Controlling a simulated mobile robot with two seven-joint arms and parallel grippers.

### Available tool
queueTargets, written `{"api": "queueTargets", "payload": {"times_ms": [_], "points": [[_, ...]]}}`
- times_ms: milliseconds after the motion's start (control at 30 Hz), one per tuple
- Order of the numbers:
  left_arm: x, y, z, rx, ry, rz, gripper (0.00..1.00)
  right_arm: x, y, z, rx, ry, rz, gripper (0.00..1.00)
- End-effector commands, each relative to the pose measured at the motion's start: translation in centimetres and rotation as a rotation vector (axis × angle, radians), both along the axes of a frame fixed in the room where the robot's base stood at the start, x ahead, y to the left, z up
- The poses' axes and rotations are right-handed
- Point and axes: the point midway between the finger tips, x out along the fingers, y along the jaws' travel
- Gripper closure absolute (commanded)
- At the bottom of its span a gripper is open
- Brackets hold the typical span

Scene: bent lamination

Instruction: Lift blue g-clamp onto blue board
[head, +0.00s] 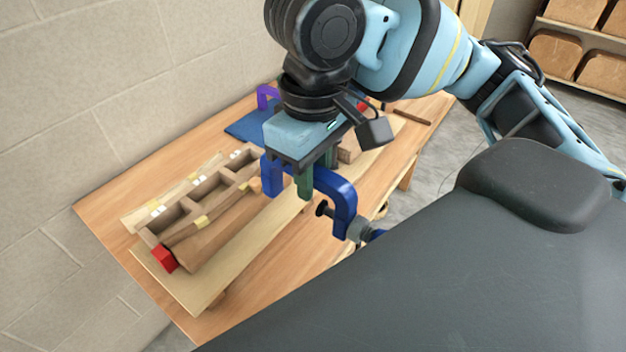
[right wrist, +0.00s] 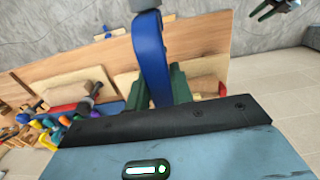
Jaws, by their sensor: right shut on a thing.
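My right gripper (head: 316,172) is shut on the blue g-clamp (head: 340,200) and holds it over the near side of the workbench. In the right wrist view, the clamp's blue frame (right wrist: 151,60) stands between the two green fingers (right wrist: 160,88). The clamp's screw hangs towards the bench's near edge. The blue board (head: 245,127) lies flat at the far end of the bench, partly hidden behind my right gripper. A dark gripper-like part (right wrist: 272,8), apparently my left gripper, shows at the top right of the right wrist view, too small to read.
A wooden form (head: 195,215) with compartments, pale strips and a red block (head: 164,259) lies on a board on the workbench (head: 110,205). A purple clamp (head: 266,95) stands by the blue board. A wall runs along the bench's left side.

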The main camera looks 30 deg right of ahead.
Motion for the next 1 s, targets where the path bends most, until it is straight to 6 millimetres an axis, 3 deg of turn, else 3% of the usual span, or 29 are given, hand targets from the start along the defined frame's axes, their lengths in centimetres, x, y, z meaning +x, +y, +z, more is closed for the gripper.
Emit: {"api": "queueTargets", "payload": {"times_ms": [1000], "points": [[0.0, 0.0, 0.0, 0.001, 0.0, -0.001, 0.64, -0.1, 0.0, 6.4, 0.001, -0.003, 0.0, 0.97]]}}
